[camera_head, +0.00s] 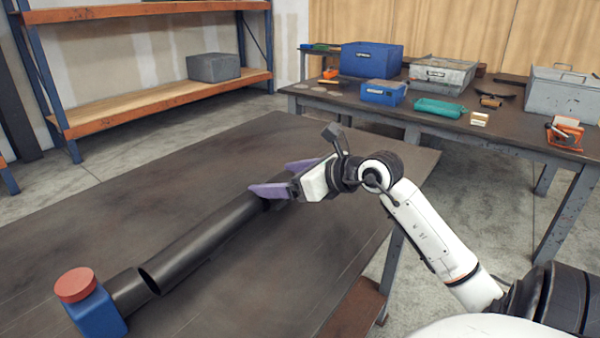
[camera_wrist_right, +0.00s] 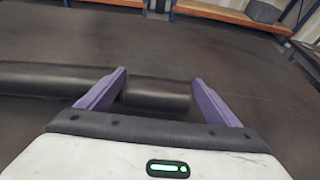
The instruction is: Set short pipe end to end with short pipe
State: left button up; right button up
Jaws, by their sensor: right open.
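In the head view a dark pipe (camera_head: 205,240) lies diagonally on the table, its near open end facing a shorter dark pipe piece (camera_head: 128,291) at the lower left. The pipe's far end runs under my right gripper (camera_head: 284,177). In the right wrist view a long dark pipe (camera_wrist_right: 50,80) comes in from the left, and a short pipe (camera_wrist_right: 157,95) lies between the purple fingers. My right gripper is open, one finger towards each end of this short pipe. The left finger hides the join, so I cannot tell whether the pipes touch. My left gripper is out of view.
A blue block with a red cap (camera_head: 76,285) stands at the near end of the pipe line. The dark table (camera_head: 130,195) is otherwise clear. A back bench (camera_head: 330,100) holds several boxes and tools. An orange shelf (camera_head: 165,97) stands behind at left.

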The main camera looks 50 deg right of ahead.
jog(key=a+v, duration=0.1)
jog(key=v, duration=0.9)
jog(key=shift+s+d, duration=0.35)
jog(key=shift+d, duration=0.15)
jog(key=shift+r, duration=0.1)
